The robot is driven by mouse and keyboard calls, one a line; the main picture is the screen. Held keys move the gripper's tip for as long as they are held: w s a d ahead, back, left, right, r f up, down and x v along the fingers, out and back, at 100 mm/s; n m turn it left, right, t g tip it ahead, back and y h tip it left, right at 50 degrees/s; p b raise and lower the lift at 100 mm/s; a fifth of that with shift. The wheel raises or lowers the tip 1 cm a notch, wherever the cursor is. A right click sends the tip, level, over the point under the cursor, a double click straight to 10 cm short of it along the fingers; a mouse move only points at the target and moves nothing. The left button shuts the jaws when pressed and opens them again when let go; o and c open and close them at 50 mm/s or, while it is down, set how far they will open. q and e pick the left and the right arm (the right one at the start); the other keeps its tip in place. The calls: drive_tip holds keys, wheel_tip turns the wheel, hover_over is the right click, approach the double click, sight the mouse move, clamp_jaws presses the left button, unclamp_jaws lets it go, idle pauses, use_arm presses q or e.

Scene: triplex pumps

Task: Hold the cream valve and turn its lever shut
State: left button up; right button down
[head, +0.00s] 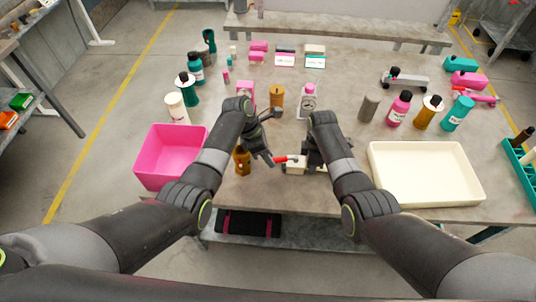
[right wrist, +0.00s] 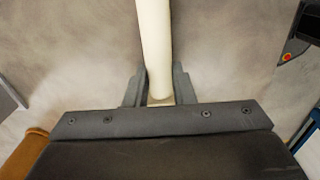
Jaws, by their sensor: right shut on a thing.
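The cream valve (head: 296,167) is near the front edge of the table, between my two grippers. Its red lever (head: 283,160) points left, towards my left gripper. My right gripper (head: 312,160) is at the valve's right side. In the right wrist view, the right gripper (right wrist: 160,92) is shut on the valve's cream body (right wrist: 154,45), which runs up between the fingers. My left gripper (head: 267,157) is just left of the lever's tip. Whether its fingers touch the lever or are open is too small to tell.
An amber bottle (head: 242,162) stands close by my left gripper. A pink bin (head: 165,168) is at the left and a cream tray (head: 425,172) at the right. Several bottles, such as a grey one (head: 369,106), stand farther back.

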use_arm(q)
clamp_jaws()
drive_tip(key=shift+s+d+n+t, duration=0.15)
drive_tip(key=shift+s+n+t, duration=0.1)
drive_tip(key=shift+s+n, duration=0.3)
drive_tip(key=shift+s+d+n+t, duration=0.15)
drive_tip(key=shift+s+n+t, duration=0.1)
drive_tip(key=shift+s+n, duration=0.25)
drive_tip(key=shift+s+d+n+t, duration=0.25)
drive_tip(key=shift+s+n, duration=0.1)
drive_tip(key=shift+n, duration=0.3)
drive_tip(key=shift+s+d+n+t, duration=0.15)
drive_tip(key=shift+s+n+t, duration=0.15)
drive_tip(key=shift+n, duration=0.3)
drive_tip(key=shift+o, duration=1.2)
unclamp_jaws()
drive_tip(key=w+v, duration=0.1)
drive_tip(key=v, duration=1.1)
drive_tip(key=shift+s, duration=0.4)
